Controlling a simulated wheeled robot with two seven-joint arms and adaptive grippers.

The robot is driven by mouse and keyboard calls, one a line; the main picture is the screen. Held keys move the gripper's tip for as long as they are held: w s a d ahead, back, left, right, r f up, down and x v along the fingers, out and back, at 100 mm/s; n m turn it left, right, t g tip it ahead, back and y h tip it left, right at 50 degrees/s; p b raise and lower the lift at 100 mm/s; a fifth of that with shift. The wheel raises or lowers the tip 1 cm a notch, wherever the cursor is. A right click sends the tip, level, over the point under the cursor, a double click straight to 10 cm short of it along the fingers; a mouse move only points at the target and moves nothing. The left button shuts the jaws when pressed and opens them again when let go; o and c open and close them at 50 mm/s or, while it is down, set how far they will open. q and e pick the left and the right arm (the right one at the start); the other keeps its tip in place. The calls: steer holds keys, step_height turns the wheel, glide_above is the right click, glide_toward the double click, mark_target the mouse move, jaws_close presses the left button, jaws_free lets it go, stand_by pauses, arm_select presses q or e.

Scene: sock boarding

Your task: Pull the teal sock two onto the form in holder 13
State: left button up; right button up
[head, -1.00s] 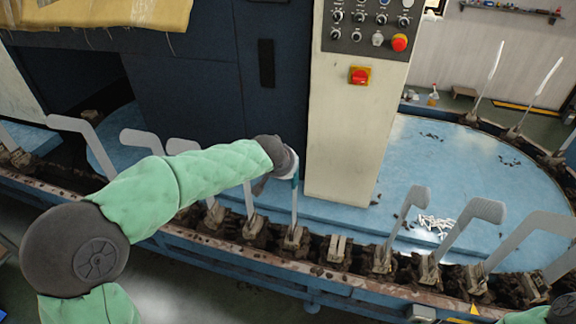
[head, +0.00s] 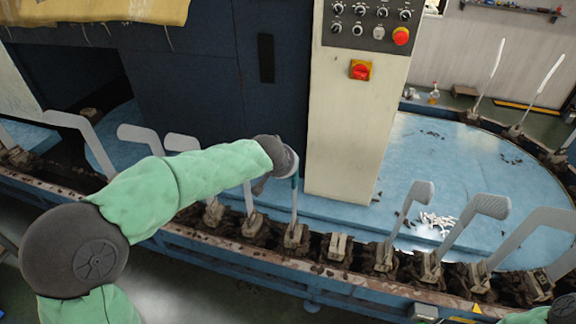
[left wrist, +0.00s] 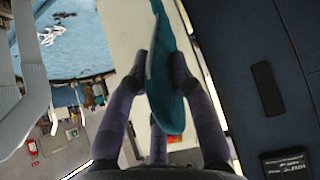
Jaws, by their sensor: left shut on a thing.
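The teal sock (left wrist: 172,95) hangs in the middle of the left wrist view, between the two fingers of my left gripper (left wrist: 160,68), which is shut on it. A pale strip runs along one side of the sock. In the head view only a small teal patch (head: 294,184) shows just below my left wrist, at the top of an upright grey form (head: 294,210). That form stands in a holder (head: 293,236) on the front rail. My wrist hides the form's tip, so I cannot tell how far the sock covers it. My right gripper is out of view.
Bare grey forms (head: 417,198) stand on both sides along the rail. The holder (head: 338,245) just right of the teal one has no form. Behind are a cream control column (head: 350,130) and a dark blue cabinet (head: 220,90). White scraps (head: 437,222) lie on the blue platform.

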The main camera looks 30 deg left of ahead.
arm_select(q)
steer(key=shift+f+b, duration=0.35)
steer(key=shift+b, duration=0.05)
steer(key=o, duration=0.9)
steer(key=shift+o, duration=0.2)
steer(key=shift+r, duration=0.1)
steer(key=v, duration=1.1)
steer(key=shift+s+r, duration=0.3)
steer(key=shift+d, duration=0.15)
